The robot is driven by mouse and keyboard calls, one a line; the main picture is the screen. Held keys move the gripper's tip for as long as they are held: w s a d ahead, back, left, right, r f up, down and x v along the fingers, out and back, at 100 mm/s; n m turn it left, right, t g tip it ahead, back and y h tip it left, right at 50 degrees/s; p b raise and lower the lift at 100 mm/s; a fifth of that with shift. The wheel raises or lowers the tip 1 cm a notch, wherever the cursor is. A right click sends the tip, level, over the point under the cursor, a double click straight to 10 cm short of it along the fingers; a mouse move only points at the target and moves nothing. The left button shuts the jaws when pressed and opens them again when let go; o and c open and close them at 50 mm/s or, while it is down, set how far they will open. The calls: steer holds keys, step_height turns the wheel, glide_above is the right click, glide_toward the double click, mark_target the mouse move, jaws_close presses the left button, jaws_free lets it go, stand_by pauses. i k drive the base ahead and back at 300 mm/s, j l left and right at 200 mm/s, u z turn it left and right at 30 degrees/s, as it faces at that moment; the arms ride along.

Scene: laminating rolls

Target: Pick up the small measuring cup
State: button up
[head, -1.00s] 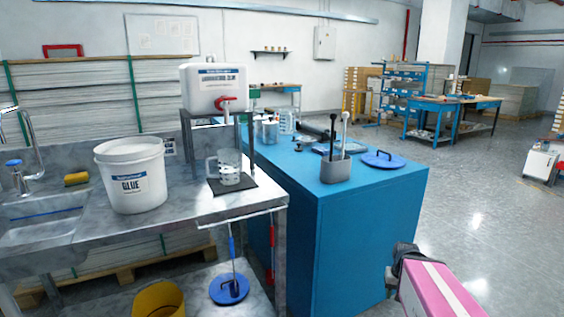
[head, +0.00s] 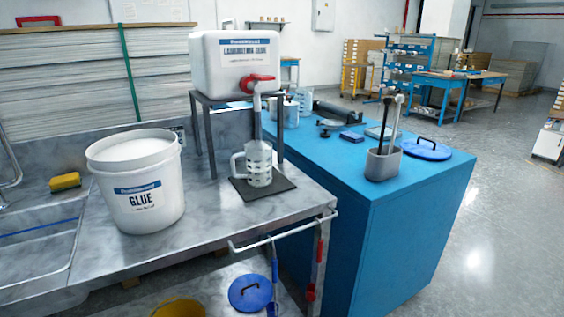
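A clear measuring cup (head: 259,165) with a handle on its left stands upright on a dark mat (head: 284,187), under the red tap of the laminating glue tank. Two more clear vessels, a nearer one (head: 291,114) and one behind it (head: 303,99), stand on the blue cabinet, partly hidden by the tank stand. I cannot tell for certain which vessel is the small measuring cup. My gripper is not in view.
A white glue bucket (head: 137,190) stands left of the mat on the steel counter (head: 215,222). The white tank (head: 235,70) rests on a metal stand. A grey holder (head: 383,163) with upright tools and a blue lid (head: 427,149) are on the blue cabinet (head: 345,190). Open floor lies right.

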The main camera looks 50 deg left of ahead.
mark_target(257, 154)
steer(key=k+z, duration=0.35)
steer(key=k, duration=0.2)
steer(key=k+u, duration=0.25)
steer(key=k+j+u, duration=0.3)
steer(key=k, duration=0.15)
steer(key=l, duration=0.1)
